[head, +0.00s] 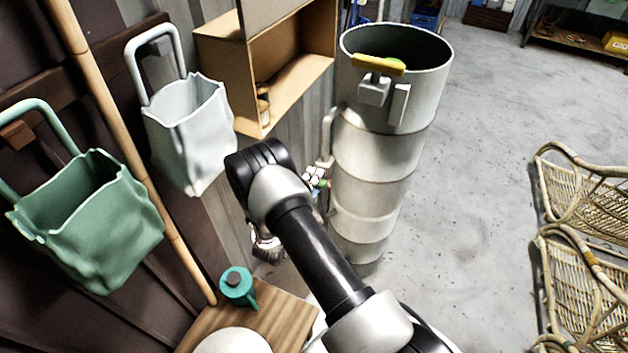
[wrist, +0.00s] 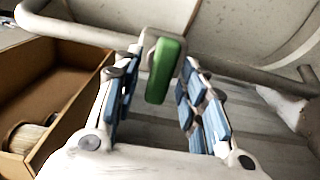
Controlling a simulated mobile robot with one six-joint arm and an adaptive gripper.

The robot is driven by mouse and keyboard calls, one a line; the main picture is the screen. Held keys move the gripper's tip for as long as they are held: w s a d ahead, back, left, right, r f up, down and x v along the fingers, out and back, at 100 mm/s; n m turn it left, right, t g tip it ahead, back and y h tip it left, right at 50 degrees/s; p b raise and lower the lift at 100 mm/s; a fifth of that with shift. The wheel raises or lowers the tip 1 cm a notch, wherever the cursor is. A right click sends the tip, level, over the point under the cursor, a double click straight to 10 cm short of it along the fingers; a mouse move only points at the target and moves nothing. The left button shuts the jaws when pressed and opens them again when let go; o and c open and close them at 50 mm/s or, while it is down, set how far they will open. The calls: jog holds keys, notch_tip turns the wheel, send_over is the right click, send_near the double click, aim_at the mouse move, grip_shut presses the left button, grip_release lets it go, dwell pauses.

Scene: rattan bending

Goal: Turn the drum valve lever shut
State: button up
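The drum valve lever (wrist: 163,72) is a green grip. In the wrist view it stands upright near the fingertips, in the gap between them. My gripper (wrist: 160,62) is open, with its blue-padded fingers on either side of the lever and visible space around it. I cannot tell exactly how deep the lever sits between them. In the head view the drum (head: 372,165) is a tall grey metal cylinder. My gripper (head: 314,178) is small and partly hidden there, low on the drum's left side, with a bit of green beside it.
A grey pipe (wrist: 75,32) runs along the drum in the wrist view. An open cardboard-coloured box shelf (head: 290,80) is left of the drum. A teal can (head: 237,286) stands on a wooden table (head: 285,318). Rattan chairs (head: 575,190) are at right; the floor between is clear.

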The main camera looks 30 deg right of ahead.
jog(key=v, duration=1.1)
jog(key=shift+s, duration=0.1)
